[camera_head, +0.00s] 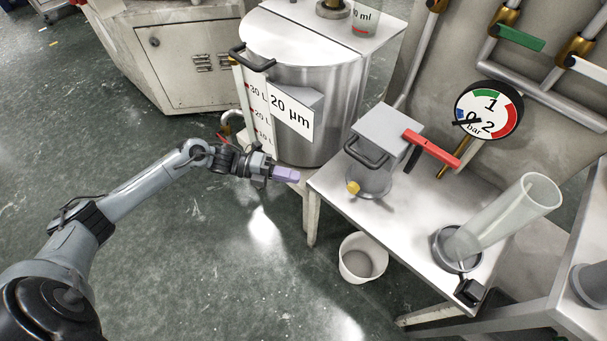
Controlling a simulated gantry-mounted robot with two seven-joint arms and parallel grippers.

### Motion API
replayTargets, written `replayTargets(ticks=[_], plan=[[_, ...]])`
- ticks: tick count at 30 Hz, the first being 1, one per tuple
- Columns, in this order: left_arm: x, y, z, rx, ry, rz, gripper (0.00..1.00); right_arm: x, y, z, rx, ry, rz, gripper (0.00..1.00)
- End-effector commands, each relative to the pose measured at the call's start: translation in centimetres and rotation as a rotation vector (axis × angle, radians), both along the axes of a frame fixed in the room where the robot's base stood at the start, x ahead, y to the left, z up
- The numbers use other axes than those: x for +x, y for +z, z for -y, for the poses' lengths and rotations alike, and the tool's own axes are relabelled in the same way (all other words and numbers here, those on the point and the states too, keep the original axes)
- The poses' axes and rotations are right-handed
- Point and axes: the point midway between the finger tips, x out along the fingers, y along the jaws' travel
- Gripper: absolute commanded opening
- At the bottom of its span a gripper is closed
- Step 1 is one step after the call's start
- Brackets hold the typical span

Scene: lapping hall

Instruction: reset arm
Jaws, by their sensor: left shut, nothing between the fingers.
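My left arm reaches in from the left of the head view. My left gripper (285,174) has pale purple fingers, which are shut with nothing between them. It is above the floor, to the left of the metal bench (408,210) and in front of the steel tank (307,148). I cannot tell whether the fingertips touch the bench or tank stand. My right gripper is not in the view.
The tank bears a 20 µm label (291,112). A white bucket (361,262) stands on the floor. Open floor (200,270) lies below my arm.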

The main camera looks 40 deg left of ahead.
Motion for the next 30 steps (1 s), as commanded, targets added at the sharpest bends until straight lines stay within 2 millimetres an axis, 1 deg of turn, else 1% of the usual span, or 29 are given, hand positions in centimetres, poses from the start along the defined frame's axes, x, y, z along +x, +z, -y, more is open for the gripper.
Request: replayTargets(ticks=[1, 6, 20, 23, 26, 29, 30], plan=[[-0.2, 0.1, -0.4, 0.001, 0.001, -0.002, 0.00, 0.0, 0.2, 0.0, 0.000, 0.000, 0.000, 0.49], [-0.4, 0.1, -0.8, 0.000, 0.001, 0.000, 0.00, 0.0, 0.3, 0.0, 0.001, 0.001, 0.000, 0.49], [-0.5, 0.2, -0.8, 0.000, 0.000, -0.002, 0.00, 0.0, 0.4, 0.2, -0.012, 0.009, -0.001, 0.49], [-1.1, 0.3, -0.6, -0.003, 0.000, -0.021, 0.00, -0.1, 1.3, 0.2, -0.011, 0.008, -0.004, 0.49], [-2.6, 0.3, 0.5, -0.033, -0.001, -0.063, 0.00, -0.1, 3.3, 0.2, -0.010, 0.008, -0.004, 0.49], [-5.1, 0.7, 3.3, -0.101, -0.012, -0.116, 0.00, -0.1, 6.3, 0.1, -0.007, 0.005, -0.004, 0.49], [-6.3, 1.5, 5.1, -0.139, -0.021, -0.131, 0.00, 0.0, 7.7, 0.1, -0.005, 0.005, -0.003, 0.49]])
